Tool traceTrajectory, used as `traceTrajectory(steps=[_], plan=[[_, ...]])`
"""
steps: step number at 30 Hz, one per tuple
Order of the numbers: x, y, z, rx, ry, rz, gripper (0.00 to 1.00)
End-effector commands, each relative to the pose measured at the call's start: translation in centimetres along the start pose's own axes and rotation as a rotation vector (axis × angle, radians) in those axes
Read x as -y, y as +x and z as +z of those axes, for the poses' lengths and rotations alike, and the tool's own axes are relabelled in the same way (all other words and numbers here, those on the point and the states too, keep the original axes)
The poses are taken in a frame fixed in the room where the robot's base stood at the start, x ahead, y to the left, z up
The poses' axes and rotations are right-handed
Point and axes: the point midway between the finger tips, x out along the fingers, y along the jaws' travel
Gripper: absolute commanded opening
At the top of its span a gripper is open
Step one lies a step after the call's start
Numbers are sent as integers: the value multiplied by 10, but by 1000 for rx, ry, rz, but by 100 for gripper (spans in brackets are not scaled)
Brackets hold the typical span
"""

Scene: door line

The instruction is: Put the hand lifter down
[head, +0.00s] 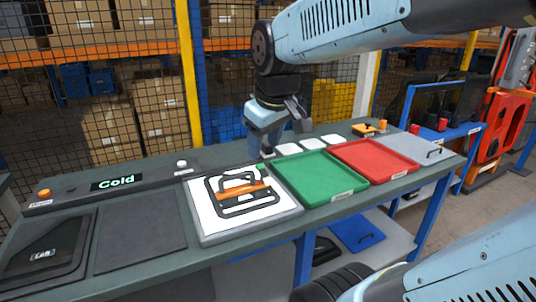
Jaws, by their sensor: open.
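The hand lifter, a dark frame with an orange bar (243,193), rests on a white panel in a light grey tray (208,236) on the workbench. My gripper (268,152) is open, above and behind the lifter to its right, apart from it. My arm comes in from the upper right, and the gripper points down towards the bench. The fingertips are small and partly hidden by the gripper's own body.
A green tray (312,178) and a red tray (375,161) lie right of the lifter. A mesh fence (225,70) stands behind the bench.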

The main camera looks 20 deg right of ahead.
Motion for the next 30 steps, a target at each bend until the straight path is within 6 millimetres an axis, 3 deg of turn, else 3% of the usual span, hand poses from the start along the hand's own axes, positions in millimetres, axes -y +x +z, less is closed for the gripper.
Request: traceTrajectory(steps=[4, 10, 30], plan=[[10, -11, 29, -60, 176, 9, 51], [17, -16, 50, -104, 325, 6, 51], [18, -16, 54, -111, 356, 4, 51]])
